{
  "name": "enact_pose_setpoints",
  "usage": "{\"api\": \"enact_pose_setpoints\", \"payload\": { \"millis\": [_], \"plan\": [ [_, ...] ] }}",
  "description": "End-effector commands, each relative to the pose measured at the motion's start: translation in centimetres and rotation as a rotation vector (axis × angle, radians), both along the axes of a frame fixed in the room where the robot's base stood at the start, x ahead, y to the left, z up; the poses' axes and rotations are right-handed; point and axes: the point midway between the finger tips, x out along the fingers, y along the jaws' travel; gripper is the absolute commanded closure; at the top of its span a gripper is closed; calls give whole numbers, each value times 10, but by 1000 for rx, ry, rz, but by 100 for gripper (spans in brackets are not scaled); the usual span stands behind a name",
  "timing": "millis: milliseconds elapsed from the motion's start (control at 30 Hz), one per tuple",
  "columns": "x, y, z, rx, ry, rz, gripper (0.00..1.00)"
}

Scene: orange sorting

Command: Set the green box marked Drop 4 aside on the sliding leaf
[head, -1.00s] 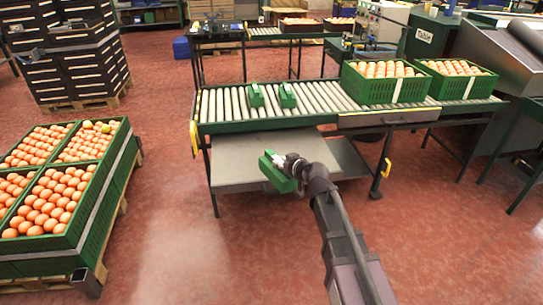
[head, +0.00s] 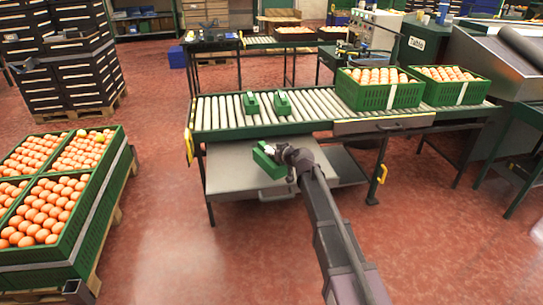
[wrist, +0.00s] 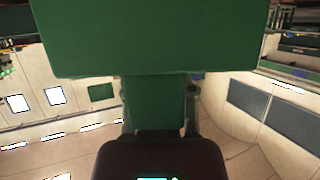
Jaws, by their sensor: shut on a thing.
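The green box (head: 264,158) is held in my gripper (head: 284,154), in front of the roller conveyor. In the head view it shows over the grey sliding leaf (head: 228,168); I cannot tell whether it touches the leaf. In the wrist view the green box (wrist: 145,38) fills the upper middle, with a narrower green part running down between the fingers of my gripper (wrist: 160,110). My gripper is shut on it. No Drop 4 marking is readable in these views.
Two similar green boxes, a left one (head: 251,103) and a right one (head: 282,103), stand on the roller conveyor (head: 221,113). Two green crates of oranges (head: 378,96) stand at its right. A pallet of orange crates (head: 92,215) is at the left. The leaf's left part is clear.

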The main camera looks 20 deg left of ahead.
Motion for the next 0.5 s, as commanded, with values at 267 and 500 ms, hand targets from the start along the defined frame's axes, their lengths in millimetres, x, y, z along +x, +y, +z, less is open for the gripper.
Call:
{"api": "enact_pose_setpoints", "payload": {
  "millis": [267,500],
  "plan": [
    [36,18,-4,1,-1,0,100],
    [38,19,-4,1,-1,-1,100]
  ]
}}
